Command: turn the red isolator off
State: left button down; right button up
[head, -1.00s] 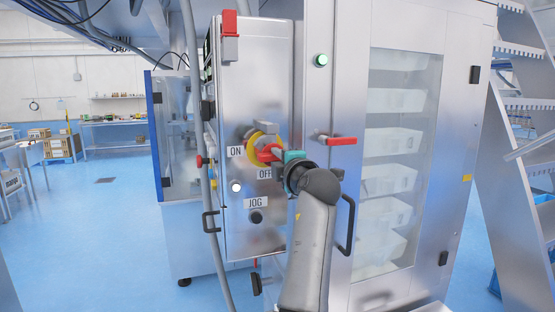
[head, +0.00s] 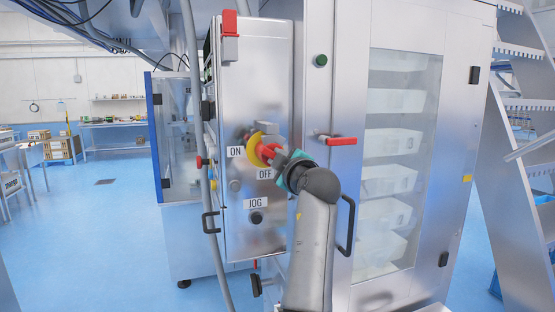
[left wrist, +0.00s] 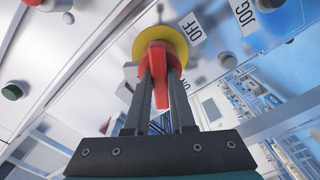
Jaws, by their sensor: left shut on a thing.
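The red isolator handle (head: 267,153) sits on a yellow disc (head: 251,148) on the front of the steel cabinet, between the ON label (head: 236,152) and the OFF label (head: 265,174). My left gripper (head: 277,155) is shut on the handle, which slopes down to the right in the head view. In the left wrist view the red handle (left wrist: 161,92) lies between the two dark fingers of my left gripper (left wrist: 158,72), in front of the yellow disc (left wrist: 180,48). The fingers hide part of the handle. My right gripper is not in view.
Below are a JOG button (head: 256,218) and an unlit round lamp (head: 235,185). A dark green lamp (head: 321,60) is on the frame. A red door handle (head: 342,141) and a black pull handle (head: 347,225) stand close to my left arm.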

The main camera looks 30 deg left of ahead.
pick_arm(q)
jog(key=m+p, duration=0.4)
jog(key=m, duration=0.7)
jog(key=shift+r, duration=0.1)
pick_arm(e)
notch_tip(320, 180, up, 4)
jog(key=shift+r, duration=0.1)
pick_arm(q)
jog(key=shift+m, duration=0.3)
jog(key=c, duration=0.8)
grip_release()
jog(key=shift+o, duration=0.2)
